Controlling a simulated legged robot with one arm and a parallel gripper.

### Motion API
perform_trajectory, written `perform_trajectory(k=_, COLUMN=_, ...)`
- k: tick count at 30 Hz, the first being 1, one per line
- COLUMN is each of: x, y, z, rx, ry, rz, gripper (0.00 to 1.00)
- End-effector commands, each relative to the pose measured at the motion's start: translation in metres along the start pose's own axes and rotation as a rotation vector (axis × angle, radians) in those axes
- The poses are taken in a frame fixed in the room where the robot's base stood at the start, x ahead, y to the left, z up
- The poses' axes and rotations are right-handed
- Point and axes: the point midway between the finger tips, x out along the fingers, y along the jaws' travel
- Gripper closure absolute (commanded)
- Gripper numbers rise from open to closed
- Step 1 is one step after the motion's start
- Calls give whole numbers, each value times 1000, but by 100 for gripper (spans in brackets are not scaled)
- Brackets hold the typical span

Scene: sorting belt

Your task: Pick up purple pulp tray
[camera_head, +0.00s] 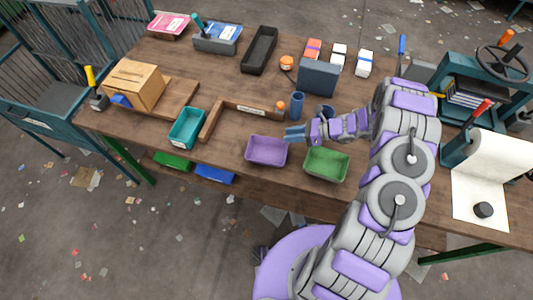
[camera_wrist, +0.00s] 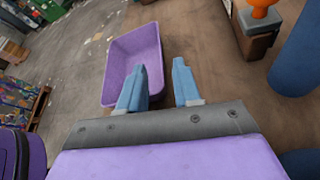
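The purple pulp tray (camera_head: 266,151) sits upright on the wooden table near its front edge, and it looks empty. It also shows in the wrist view (camera_wrist: 130,55), beyond my gripper's fingers. My gripper (camera_head: 291,134) is just to the right of and above the tray's upper right corner. In the wrist view my gripper (camera_wrist: 160,85) has two blue fingers apart with nothing between them. The left finger overlaps the tray's near right part in that picture; I cannot tell whether it touches.
A green tray (camera_head: 326,163) stands right of the purple one, below my arm. A teal tray (camera_head: 187,128) stands to the left. A wooden angled fence (camera_head: 240,107) lies behind, with a blue cup (camera_head: 297,105) and an orange-topped item (camera_head: 281,106) near its right end.

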Motion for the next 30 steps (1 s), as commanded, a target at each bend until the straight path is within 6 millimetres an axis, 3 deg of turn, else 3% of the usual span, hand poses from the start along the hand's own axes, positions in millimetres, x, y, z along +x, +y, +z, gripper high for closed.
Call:
perform_trajectory(k=10, x=29, y=0, z=0, rx=-2, ry=2, rz=1, gripper=67)
perform_trajectory(k=18, x=69, y=0, z=0, rx=-2, ry=2, rz=1, gripper=67)
perform_trajectory(k=30, x=77, y=0, z=1, rx=-2, ry=0, rz=-2, gripper=70)
